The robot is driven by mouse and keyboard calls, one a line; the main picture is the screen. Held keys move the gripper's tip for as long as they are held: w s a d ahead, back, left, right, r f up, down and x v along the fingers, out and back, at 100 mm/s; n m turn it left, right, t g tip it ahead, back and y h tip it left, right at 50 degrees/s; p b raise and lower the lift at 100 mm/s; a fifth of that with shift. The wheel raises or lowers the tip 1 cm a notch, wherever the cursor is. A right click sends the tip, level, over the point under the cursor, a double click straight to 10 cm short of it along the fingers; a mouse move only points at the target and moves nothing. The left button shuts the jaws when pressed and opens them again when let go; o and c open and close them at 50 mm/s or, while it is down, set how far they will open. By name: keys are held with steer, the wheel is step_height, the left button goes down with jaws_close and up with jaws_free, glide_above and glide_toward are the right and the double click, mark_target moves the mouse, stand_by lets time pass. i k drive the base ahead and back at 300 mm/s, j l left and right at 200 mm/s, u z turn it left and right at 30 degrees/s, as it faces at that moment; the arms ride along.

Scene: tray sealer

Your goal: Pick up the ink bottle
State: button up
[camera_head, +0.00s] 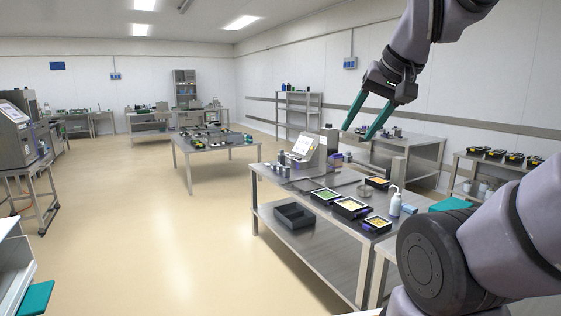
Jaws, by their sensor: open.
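My gripper (358,133) is raised high at the upper right, with its two teal fingers pointing down and apart. It is open and nothing is between the fingers. It hangs above and behind the near steel table (318,236), well clear of it. I cannot tell for sure which thing is the ink bottle. A white squeeze bottle (396,201) with a thin spout stands upright at the right of the near table. Small dark bottles stand near the sealing machine (314,150), too small to make out.
Food trays with green (326,195), pale (350,207) and yellow (377,224) contents lie on the near table. A dark crate (294,217) is on its lower shelf. Another steel table (215,148) stands behind. The floor (150,240) at left is clear.

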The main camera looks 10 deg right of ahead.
mark_target(282, 157)
steer(key=i+j+u, duration=0.35)
steer(key=i, duration=1.2)
steer(key=i+l+u, duration=0.2)
steer(key=i+u, duration=0.15)
steer(key=i, duration=2)
steer(key=i+j+z, duration=0.15)
steer(key=i, duration=0.65)
steer(key=i+z, duration=0.35)
steer(key=z, duration=0.15)
steer(key=i+j+z, duration=0.15)
steer(key=i+z, duration=0.2)
steer(key=z, duration=0.15)
steer(key=i+j+z, duration=0.25)
steer(key=z, duration=0.2)
steer(key=i+j+z, duration=0.25)
steer(key=z, duration=0.15)
steer(key=i+j+z, duration=0.45)
steer(key=k+l, duration=0.05)
